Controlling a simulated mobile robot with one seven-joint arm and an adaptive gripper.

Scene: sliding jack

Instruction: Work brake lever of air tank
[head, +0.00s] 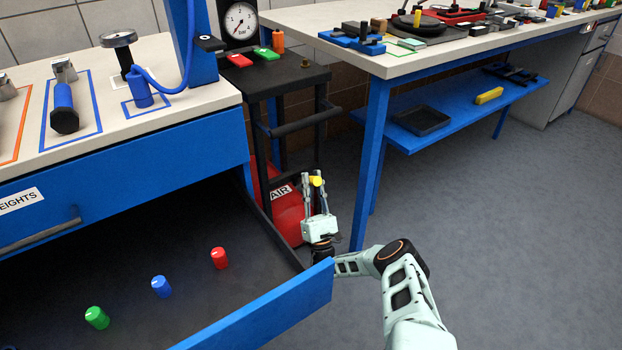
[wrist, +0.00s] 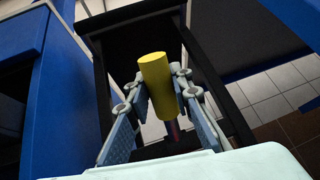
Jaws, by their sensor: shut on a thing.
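The red air tank (head: 288,222), labelled AIR, sits low in the black cart (head: 291,75) between the two benches. My gripper (head: 314,182) is in front of the tank and points up and away. It is shut on a yellow cylinder (head: 319,181), which looks like the brake lever's grip. In the wrist view the yellow cylinder (wrist: 156,84) stands between both fingers, slightly tilted. A thin dark and reddish part (wrist: 173,130) shows below it. The cylinder's join to the tank is hidden, and the rest of the lever cannot be made out.
An open blue drawer (head: 270,305) at the left holds green (head: 97,318), blue (head: 161,287) and red (head: 219,258) weights; its front corner is close to my wrist. A blue bench leg (head: 371,150) stands just right of my gripper. The floor (head: 500,240) at right is clear.

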